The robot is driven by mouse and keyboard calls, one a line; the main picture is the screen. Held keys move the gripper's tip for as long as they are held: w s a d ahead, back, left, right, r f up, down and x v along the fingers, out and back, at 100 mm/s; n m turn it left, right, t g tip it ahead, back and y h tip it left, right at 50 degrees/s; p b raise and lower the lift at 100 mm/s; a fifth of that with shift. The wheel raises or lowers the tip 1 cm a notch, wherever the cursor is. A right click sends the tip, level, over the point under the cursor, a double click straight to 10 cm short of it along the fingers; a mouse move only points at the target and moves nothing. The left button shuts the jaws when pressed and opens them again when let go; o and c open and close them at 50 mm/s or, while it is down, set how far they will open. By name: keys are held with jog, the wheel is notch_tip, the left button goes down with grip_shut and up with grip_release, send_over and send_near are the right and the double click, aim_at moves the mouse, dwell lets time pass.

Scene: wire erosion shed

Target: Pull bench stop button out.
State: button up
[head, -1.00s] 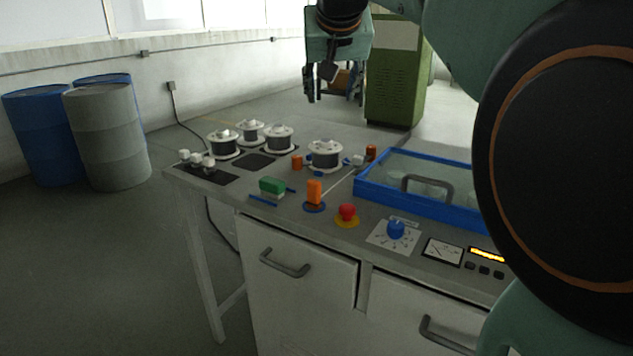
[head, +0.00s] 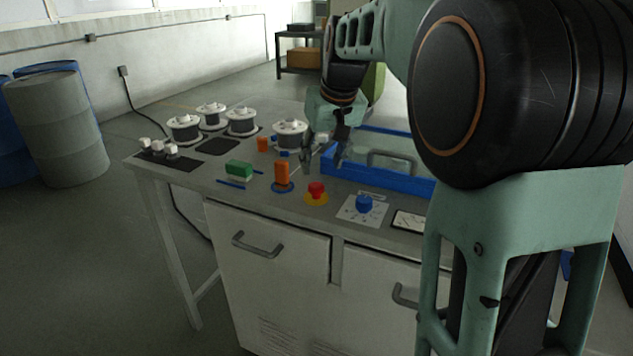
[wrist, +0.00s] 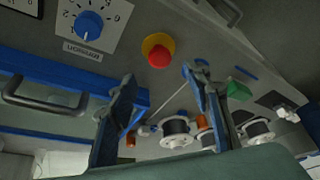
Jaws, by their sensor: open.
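The bench stop button is a red mushroom button (head: 316,189) on a yellow round base, near the front edge of the bench top. It also shows in the wrist view (wrist: 159,54), above the gap between the fingers. My gripper (head: 322,163) is open and empty, above the bench and behind the button in the head view. In the wrist view both fingers (wrist: 163,92) are spread apart, and neither touches the button. Whether the button is pressed in or out cannot be told.
A blue dial (head: 364,203) is right of the button, and an orange block (head: 282,173) stands left of it. A blue-framed tray (head: 378,180) with a grey handle lies behind. Several wire spools (head: 241,121) and a green block (head: 239,168) are further left.

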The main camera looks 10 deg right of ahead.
aim_at(317, 186)
jog(key=b+x, duration=0.1)
jog(key=x, duration=0.6)
jog(key=shift+w+f, duration=0.2)
jog(key=shift+f, duration=0.15)
jog(key=shift+c, duration=0.3)
grip_shut()
